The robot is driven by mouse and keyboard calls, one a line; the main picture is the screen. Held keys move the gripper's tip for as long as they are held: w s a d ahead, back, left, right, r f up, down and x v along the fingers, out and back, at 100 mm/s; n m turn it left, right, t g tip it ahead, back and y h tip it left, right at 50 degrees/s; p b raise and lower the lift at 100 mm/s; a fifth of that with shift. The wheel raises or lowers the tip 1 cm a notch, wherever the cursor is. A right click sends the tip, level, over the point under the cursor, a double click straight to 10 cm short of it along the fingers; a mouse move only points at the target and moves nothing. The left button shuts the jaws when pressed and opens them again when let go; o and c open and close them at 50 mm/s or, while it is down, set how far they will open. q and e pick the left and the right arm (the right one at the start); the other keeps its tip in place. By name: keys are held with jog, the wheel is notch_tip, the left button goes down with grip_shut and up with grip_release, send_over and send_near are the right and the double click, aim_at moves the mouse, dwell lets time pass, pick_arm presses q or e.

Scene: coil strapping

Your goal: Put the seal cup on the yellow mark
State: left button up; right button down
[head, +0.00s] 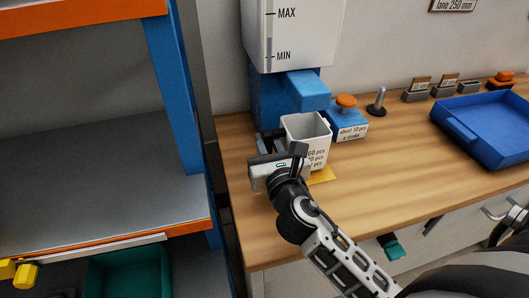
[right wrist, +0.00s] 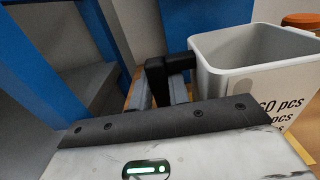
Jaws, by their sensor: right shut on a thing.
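The seal cup (head: 308,138) is a pale grey, open-topped square cup with piece-count marks on its front. It stands upright below the blue dispenser and also shows in the right wrist view (right wrist: 250,75). The yellow mark (head: 322,176) on the bench shows at the cup's lower front right; the cup and gripper hide the rest of it. I cannot tell whether the cup touches the bench. My right gripper (head: 284,147) is at the cup's left side, shut on its wall; a black fingertip meets the rim in the right wrist view (right wrist: 178,65). My left gripper is not in view.
The blue dispenser (head: 270,95) with its MAX/MIN hopper stands behind the cup. A blue block with an orange knob (head: 346,101) is close on the right. A blue tray (head: 490,125) lies further right. An orange-edged shelf (head: 110,240) stands left. The bench front is clear.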

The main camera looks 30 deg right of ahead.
jog(key=shift+f, duration=0.65)
jog(key=shift+r, duration=0.2)
jog(key=shift+f, duration=0.15)
jog(key=c, duration=1.3)
grip_release()
jog(key=shift+c, duration=0.2)
